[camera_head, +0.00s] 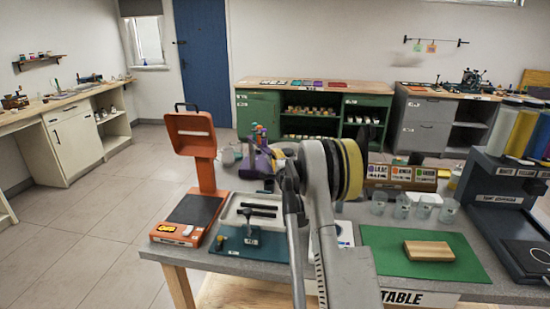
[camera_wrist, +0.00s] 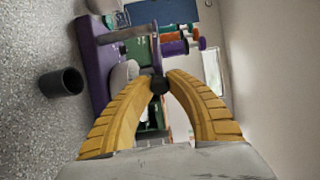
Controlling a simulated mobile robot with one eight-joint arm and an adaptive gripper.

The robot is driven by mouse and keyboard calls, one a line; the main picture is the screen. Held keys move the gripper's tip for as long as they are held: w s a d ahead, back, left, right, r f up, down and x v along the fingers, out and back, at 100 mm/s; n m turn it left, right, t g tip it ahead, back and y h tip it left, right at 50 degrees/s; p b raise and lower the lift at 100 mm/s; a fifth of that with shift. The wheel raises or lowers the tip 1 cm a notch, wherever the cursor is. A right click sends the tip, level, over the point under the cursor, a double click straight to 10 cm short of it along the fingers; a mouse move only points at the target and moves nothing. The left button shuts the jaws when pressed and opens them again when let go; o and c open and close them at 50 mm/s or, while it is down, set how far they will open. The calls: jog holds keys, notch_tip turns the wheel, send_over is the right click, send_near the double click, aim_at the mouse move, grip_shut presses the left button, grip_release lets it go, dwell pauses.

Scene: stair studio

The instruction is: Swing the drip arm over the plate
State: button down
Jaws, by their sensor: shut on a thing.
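A purple stand (camera_head: 257,163) is on the table behind and left of my arm; it also shows turned sideways in the wrist view (camera_wrist: 93,62). A grey bar (camera_wrist: 130,34) reaches out from it. A small dark knob (camera_wrist: 160,84), seemingly part of the drip arm, sits between my fingertips. My gripper (camera_wrist: 160,80) has its yellow ribbed fingers shut on this knob. A pale rounded thing (camera_wrist: 124,74) lies beside the stand; I cannot tell whether it is the plate. In the head view my arm hides the gripper and the knob.
A dark cup (camera_wrist: 62,82) stands on the table near the stand. An orange device (camera_head: 195,150), a white tray (camera_head: 240,208), a green mat (camera_head: 430,275) with a wooden block (camera_head: 428,250), and several clear glasses (camera_head: 401,206) crowd the table around my arm.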

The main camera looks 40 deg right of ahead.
jog(key=d, duration=1.1)
jog(key=shift+w+d, duration=0.2)
jog(key=shift+w, duration=0.2)
jog(key=c, duration=1.4)
grip_release()
jog(key=shift+s+d, duration=0.1)
jog(key=shift+s, duration=0.05)
jog(key=shift+o, duration=0.9)
jog(key=shift+s+d, duration=0.1)
jog(key=shift+d, duration=0.05)
jog(key=v, duration=1.2)
jog(key=shift+a, duration=0.25)
